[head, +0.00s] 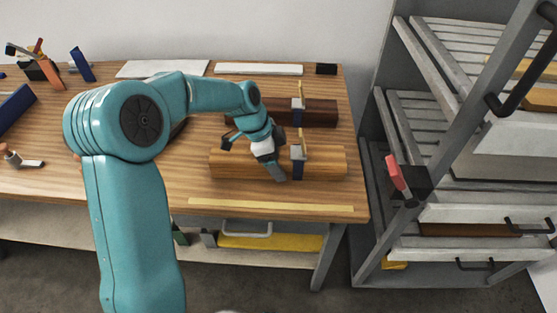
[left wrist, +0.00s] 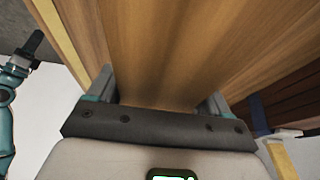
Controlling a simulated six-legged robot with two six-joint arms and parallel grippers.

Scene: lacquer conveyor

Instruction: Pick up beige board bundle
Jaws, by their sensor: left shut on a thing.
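The beige board bundle (head: 325,162) lies flat along the front right part of the wooden workbench. A dark blue strap with a metal buckle (head: 298,153) goes around its right part. My left gripper (head: 280,174) comes down on the bundle left of the strap and is shut on it. In the left wrist view, wooden boards (left wrist: 165,70) fill the space between the two fingers (left wrist: 158,95). The fingertips are partly hidden. The bundle looks to be still on the bench top. My right gripper is not seen in the head view.
A dark brown board bundle (head: 322,113) with its own clamp lies just behind. A yellow strip (head: 270,207) runs along the bench (head: 120,185) front. A grey slatted rack (head: 405,115) with a red-handled part (head: 394,172) stands close on the right. Loose tools lie at the left.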

